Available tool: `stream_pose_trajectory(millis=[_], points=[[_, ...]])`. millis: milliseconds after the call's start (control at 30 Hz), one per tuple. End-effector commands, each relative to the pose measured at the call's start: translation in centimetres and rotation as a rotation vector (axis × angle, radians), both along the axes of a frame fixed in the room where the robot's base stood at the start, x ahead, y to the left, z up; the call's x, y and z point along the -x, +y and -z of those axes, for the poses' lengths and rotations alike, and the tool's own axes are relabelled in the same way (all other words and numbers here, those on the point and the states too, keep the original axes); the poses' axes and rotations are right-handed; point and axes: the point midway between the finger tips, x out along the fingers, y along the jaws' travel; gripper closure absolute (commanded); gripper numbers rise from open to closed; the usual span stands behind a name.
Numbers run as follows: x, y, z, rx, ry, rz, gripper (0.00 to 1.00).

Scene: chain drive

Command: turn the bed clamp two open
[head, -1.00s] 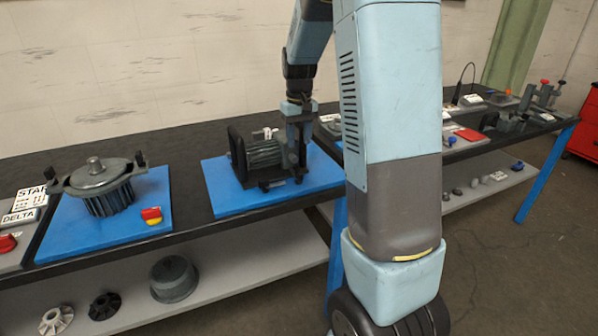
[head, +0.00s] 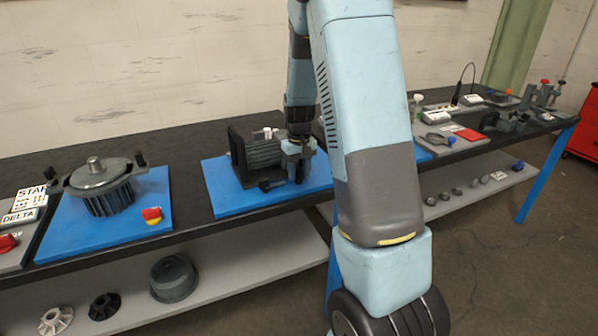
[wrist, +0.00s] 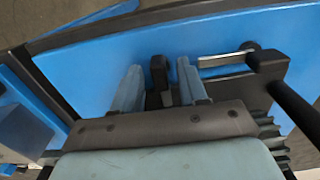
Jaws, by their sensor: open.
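A dark finned motor (head: 262,154) sits in a black frame on a blue board (head: 222,196) on the bench. My gripper (wrist: 160,82) is open. In the wrist view a short upright black piece (wrist: 158,72) stands between its two light blue fingers, with a gap showing on each side. It looks like a clamp handle, but I cannot tell which clamp it is. In the head view my gripper (head: 298,152) is low at the motor's right end and hides part of it. A small black lever (head: 270,185) shows at the board's front.
In the wrist view a silver rod (wrist: 224,60) with a black end block (wrist: 267,61) lies right of the fingers, near a black bar (wrist: 296,112). A second motor (head: 98,186) stands on another blue board to the left.

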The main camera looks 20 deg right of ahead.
Motion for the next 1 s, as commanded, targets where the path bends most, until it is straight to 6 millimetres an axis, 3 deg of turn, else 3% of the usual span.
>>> stream_pose_trajectory(millis=[133,567,1000], points=[[0.01,0.0,-0.01,0.0,0.0,0.0,0.57],[0.02,0.01,-0.01,0.0,0.001,0.0,0.99],[0.09,0.03,0.09,0.0,0.003,0.032,1.0]])
